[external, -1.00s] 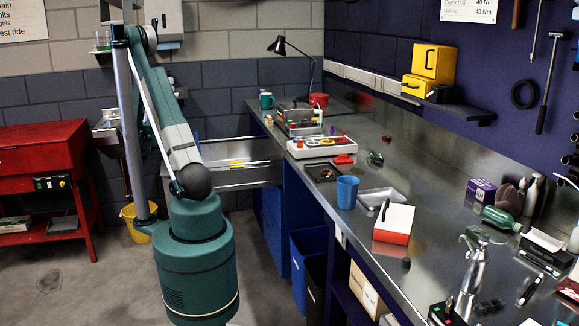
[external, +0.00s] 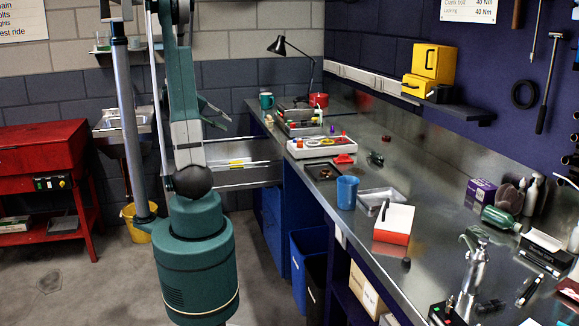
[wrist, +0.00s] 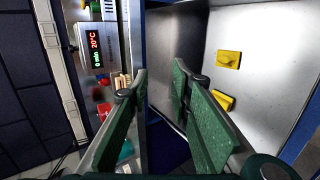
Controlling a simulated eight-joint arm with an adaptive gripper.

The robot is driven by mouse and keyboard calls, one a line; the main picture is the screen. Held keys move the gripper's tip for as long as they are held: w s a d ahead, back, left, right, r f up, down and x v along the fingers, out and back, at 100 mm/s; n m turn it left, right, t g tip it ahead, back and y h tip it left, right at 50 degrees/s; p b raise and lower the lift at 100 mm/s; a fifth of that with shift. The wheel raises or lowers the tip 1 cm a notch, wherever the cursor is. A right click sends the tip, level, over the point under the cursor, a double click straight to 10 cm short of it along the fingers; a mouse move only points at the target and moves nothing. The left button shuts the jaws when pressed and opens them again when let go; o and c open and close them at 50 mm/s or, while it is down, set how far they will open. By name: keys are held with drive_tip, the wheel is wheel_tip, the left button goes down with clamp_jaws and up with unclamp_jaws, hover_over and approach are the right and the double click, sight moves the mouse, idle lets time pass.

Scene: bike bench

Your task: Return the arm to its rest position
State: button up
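My gripper (external: 222,115) shows beside my raised arm in the external view, above the open drawer area at the bench's far left end. In the wrist view, my gripper's two green fingers (wrist: 156,82) stand apart with nothing between them. My arm rises nearly upright from its green base, which stands on the floor left of the bench.
The metal drawer (wrist: 262,30) is open and holds yellow pieces (wrist: 229,59). A device with a lit display (wrist: 97,47) stands on the bench (external: 340,225). A black lamp (external: 295,50) stands behind. A red cabinet (external: 40,150) is at left.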

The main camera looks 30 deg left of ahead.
drive_tip(key=s+d+r+m+g+y, duration=0.1)
drive_tip(key=s+d+r+y, duration=0.1)
drive_tip(key=d, duration=0.7)
drive_tip(key=s+d+r+m+g+y, duration=0.1)
drive_tip(key=d+r, duration=0.1)
drive_tip(key=d, duration=0.8)
drive_tip(key=s+d+r+m+t+y+p, duration=0.1)
drive_tip(key=s+d+m+y, duration=0.4)
drive_tip(key=s+d, duration=0.9)
drive_tip(key=shift+s+r+m+t+p, duration=0.4)
drive_tip(key=shift+s+r+m+p, duration=0.25)
drive_tip(key=shift+r+m+p, duration=0.05)
